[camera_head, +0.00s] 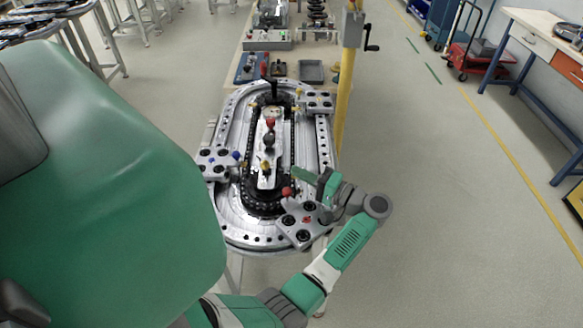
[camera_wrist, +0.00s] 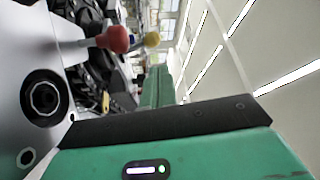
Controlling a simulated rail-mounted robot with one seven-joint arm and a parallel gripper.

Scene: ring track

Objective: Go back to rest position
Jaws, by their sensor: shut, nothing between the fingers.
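My arm reaches up from the bottom of the head view and bends at a grey elbow on the right. My gripper (camera_head: 303,173) is over the near right part of the oval ring track (camera_head: 240,232), with its fingers pointing left. It looks shut and empty. Just below it a plate carriage (camera_head: 303,222) with dark round sockets and a red-knobbed lever sits on the track. In the wrist view my gripper (camera_wrist: 157,85) shows as green fingers beside the red knob (camera_wrist: 117,39); I cannot tell if they touch.
Other carriages sit on the track at left (camera_head: 215,160) and far right (camera_head: 318,100). A central bar carries several knobs. A yellow post with a crank (camera_head: 347,80) stands behind the track on the right. The floor to the right (camera_head: 450,220) is clear.

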